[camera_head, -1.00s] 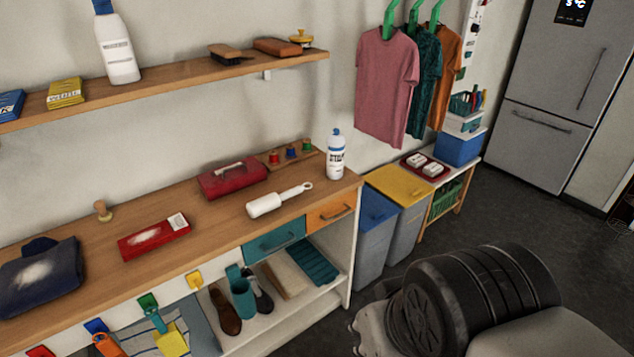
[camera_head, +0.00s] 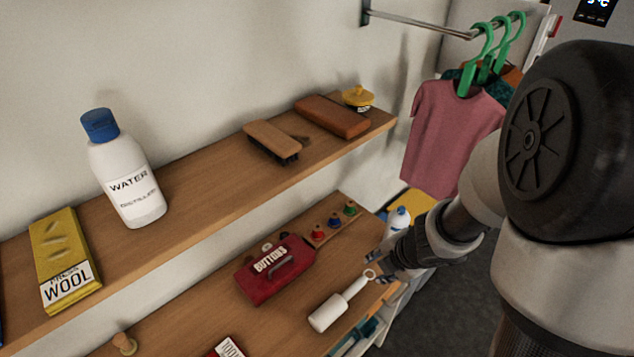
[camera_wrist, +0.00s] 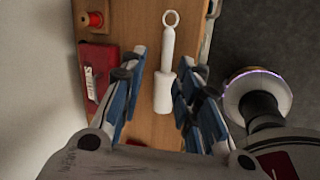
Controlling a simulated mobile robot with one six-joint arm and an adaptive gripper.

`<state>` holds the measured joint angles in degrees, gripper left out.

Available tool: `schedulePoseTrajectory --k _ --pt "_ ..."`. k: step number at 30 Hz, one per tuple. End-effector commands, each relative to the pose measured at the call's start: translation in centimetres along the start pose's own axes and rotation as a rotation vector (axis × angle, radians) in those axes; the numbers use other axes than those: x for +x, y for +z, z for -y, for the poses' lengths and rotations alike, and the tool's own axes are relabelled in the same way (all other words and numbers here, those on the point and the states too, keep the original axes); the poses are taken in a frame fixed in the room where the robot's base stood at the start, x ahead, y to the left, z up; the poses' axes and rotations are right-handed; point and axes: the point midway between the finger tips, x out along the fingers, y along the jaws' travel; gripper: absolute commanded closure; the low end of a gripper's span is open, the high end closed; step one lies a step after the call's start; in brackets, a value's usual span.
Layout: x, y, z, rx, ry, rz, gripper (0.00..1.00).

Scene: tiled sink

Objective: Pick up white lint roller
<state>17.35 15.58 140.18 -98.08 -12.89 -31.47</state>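The white lint roller (camera_head: 340,302) lies on the wooden counter near its right end, with its ring-tipped handle toward my gripper. In the wrist view the lint roller (camera_wrist: 164,85) shows between and beyond my open fingers, its ring end pointing up. My gripper (camera_wrist: 160,95) is open and empty, above the counter, with blue pads on both fingers. In the head view my gripper (camera_head: 385,270) is near the ring end of the handle, partly hidden by my arm. I cannot tell its exact height above the roller.
A red buttons box (camera_head: 275,270) sits left of the roller, with thread spools (camera_head: 334,221) behind it. A white bottle (camera_head: 397,222) stands close behind my gripper. A wooden shelf (camera_head: 205,215) with brushes and a water bottle (camera_head: 125,172) overhangs the counter.

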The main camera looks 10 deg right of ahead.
Motion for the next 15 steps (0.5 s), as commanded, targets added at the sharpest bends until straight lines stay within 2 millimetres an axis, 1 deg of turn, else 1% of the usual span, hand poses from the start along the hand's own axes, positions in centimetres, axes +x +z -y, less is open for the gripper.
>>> schedulePoseTrajectory --k 1,3,5,7,15 --pt "0.1 -1.0 0.6 -0.053 -0.019 -0.061 0.70" --pt "0.5 -2.2 1.3 -0.114 -0.030 -0.120 0.70" --pt "0.9 -2.8 1.7 -0.144 -0.035 -0.152 0.70" --pt "1.8 -3.3 2.0 -0.161 -0.038 -0.168 0.70" --pt "7.2 -4.1 2.5 -0.163 -0.037 -0.169 0.70"
